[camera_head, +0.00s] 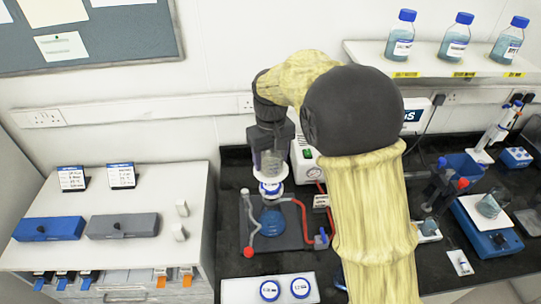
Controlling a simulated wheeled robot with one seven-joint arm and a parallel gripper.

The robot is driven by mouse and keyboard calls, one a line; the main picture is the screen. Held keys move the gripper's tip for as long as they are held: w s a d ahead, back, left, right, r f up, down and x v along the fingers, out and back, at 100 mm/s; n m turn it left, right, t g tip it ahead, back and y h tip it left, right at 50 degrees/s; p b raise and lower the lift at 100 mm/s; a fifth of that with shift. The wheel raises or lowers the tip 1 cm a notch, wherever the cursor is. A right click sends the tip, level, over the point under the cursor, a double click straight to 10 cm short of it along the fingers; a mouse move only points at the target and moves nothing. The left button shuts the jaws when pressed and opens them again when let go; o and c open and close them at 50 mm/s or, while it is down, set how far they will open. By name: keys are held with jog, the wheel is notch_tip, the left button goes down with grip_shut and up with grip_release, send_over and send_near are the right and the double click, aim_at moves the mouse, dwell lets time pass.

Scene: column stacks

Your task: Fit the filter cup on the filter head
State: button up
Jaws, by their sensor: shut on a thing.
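The filter cup (268,162) is a clear cylinder at the centre left of the head camera view. My gripper (270,148) points down and is shut on its upper part. The filter head (271,193) is a white piece with a blue-ringed mark, directly below the cup in the picture. It tops a flask (271,219) with blue liquid on a dark base plate. The cup's lower edge appears at or just over the head; I cannot tell whether they touch. My gripper's fingers are small and partly hidden by my dark wrist.
Red and grey tubing (301,215) runs beside the flask. A white pump box (304,160) stands behind. Two round labelled pieces lie on a white tray (236,291) in front. A white cabinet (70,258) is left; a blue-based device (487,237) is right.

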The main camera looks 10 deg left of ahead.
jog(key=shift+f+b, duration=0.35)
jog(key=shift+f, duration=0.3)
jog(key=shift+s+f, duration=0.1)
jog(key=shift+f, duration=0.05)
dwell(0.4)
jog(key=shift+d, duration=0.1)
dwell(0.5)
jog(key=shift+s, duration=0.1)
jog(key=shift+w+f, duration=0.25)
jog(key=shift+f, duration=0.7)
dwell(0.4)
jog(key=shift+s+f, duration=0.15)
jog(key=shift+f, duration=0.3)
dwell(1.1)
